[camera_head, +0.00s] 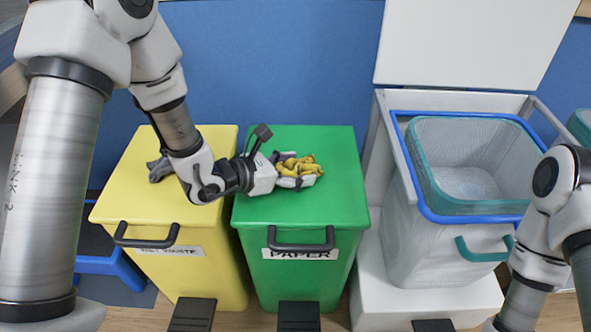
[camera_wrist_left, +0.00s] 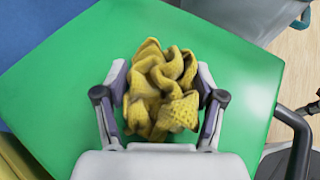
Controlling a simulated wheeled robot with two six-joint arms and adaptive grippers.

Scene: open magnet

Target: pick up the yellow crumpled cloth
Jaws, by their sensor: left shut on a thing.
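The yellow crumpled cloth (camera_head: 300,167) is on or just over the lid of the green bin (camera_head: 335,205) marked PAPER. In the left wrist view the cloth (camera_wrist_left: 163,88) fills the space between the two fingers. My left gripper (camera_head: 297,168) reaches in from the left and is shut on the cloth, a finger on each side of it. I cannot tell whether the cloth still touches the lid. My right arm shows at the right edge of the head view, but its gripper is out of the picture.
A yellow bin (camera_head: 135,205) with a grey cloth (camera_head: 160,168) on its lid stands to the left. An open white bin (camera_head: 405,235) holding a teal mesh basket (camera_head: 430,180) stands to the right, its lid (camera_head: 470,45) raised. A blue wall is behind.

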